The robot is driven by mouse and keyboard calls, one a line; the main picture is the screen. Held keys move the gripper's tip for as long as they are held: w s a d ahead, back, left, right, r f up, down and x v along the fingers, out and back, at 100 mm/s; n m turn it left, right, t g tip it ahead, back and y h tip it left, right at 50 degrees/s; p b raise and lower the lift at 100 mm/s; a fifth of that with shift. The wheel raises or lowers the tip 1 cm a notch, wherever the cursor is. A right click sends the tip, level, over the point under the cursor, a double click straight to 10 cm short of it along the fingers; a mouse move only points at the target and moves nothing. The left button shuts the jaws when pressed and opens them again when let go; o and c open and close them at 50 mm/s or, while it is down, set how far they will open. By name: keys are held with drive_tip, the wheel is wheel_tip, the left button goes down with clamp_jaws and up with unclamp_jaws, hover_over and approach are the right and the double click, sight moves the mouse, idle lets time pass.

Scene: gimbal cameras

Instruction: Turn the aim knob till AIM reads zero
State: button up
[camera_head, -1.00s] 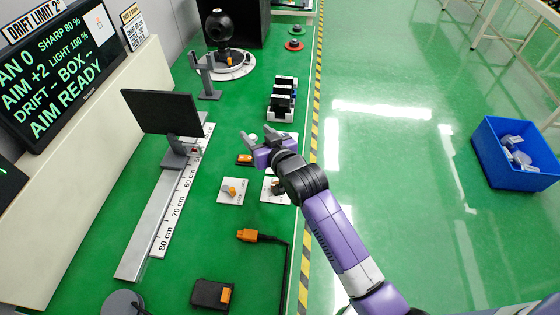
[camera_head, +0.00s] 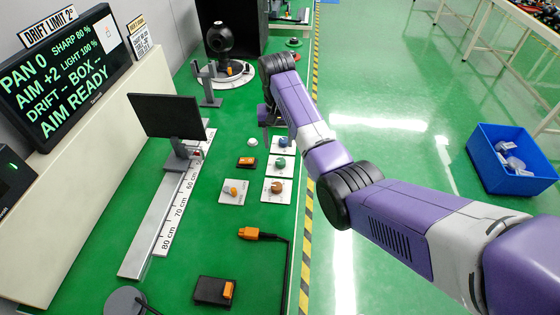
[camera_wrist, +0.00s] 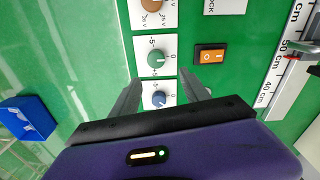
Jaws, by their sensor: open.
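The screen (camera_head: 62,75) reads AIM +2, PAN 0 and AIM READY. In the wrist view a blue knob (camera_wrist: 158,99) on a white plate lies between my spread fingers, with a gap on each side. A green knob (camera_wrist: 157,59) with -5 and 0 marks sits just beyond the fingertips, and a brown knob (camera_wrist: 152,5) is at the top edge. I cannot read which knob is labelled aim. My gripper (camera_wrist: 160,77) is open and empty, pointing down at the row; in the head view my arm partly hides it (camera_head: 270,120).
An orange rocker switch (camera_wrist: 210,55) lies beside the knobs. A dark monitor (camera_head: 166,115) stands over the centimetre rail (camera_head: 160,215). A black camera ball (camera_head: 219,35) is behind. A blue bin (camera_head: 512,160) stands on the floor at right.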

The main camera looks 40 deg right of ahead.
sight(281, 161)
drive_tip(key=shift+s+a, duration=0.15)
drive_tip(key=shift+s, duration=0.3)
drive_tip(key=shift+s+f+g, duration=0.15)
drive_tip(key=shift+f+g, duration=0.1)
drive_tip(key=shift+g, duration=0.05)
wheel_tip(281, 161, down, 7)
drive_tip(key=shift+f, duration=0.15)
clamp_jaws()
